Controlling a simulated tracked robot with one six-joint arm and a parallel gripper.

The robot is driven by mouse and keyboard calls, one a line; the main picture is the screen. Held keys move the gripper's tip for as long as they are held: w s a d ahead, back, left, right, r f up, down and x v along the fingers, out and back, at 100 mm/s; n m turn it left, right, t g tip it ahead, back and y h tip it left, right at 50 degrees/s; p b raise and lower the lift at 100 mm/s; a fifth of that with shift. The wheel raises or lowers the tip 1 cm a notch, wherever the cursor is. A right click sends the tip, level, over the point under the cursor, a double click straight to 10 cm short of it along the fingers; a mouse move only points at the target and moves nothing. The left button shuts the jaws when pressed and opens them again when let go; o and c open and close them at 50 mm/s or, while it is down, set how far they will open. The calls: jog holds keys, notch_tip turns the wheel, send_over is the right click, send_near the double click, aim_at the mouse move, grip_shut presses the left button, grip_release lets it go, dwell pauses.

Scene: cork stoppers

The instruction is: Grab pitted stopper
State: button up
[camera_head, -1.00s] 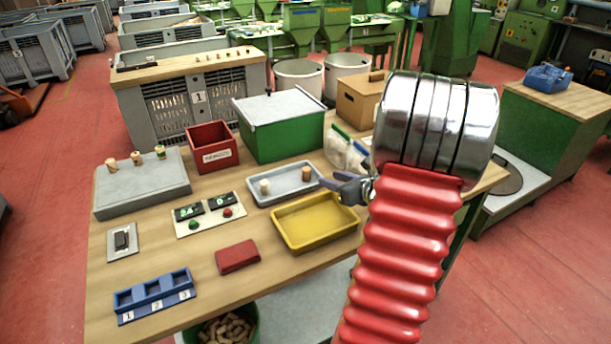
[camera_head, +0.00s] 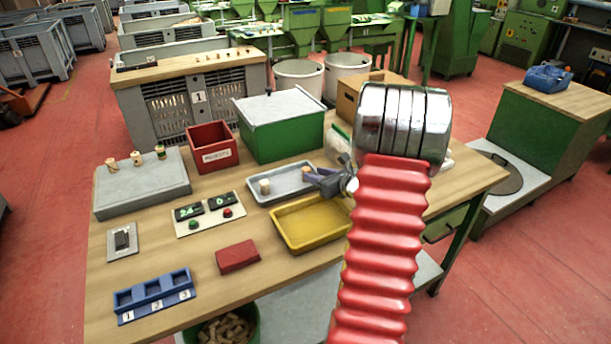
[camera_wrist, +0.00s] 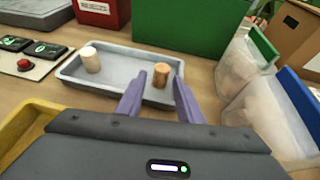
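The grey tray (camera_head: 268,201) (camera_wrist: 122,88) holds two stoppers. The brown one (camera_wrist: 161,75) has a mottled side and stands upright at the right; in the head view it is partly hidden by my gripper (camera_head: 314,179).
The yellow tray (camera_head: 311,223) is in front. A red bin (camera_head: 211,148) and green box (camera_head: 279,127) stand behind. Bags with green and blue edges (camera_wrist: 262,85) lie close on the right. A counter panel (camera_head: 209,213) is left. Three stoppers stand on a grey block (camera_head: 142,186).

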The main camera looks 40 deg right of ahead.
jog(key=shift+x, duration=2.65)
jog(key=shift+s+d, duration=0.1)
jog(key=shift+d, duration=0.05)
jog(key=c, duration=0.8)
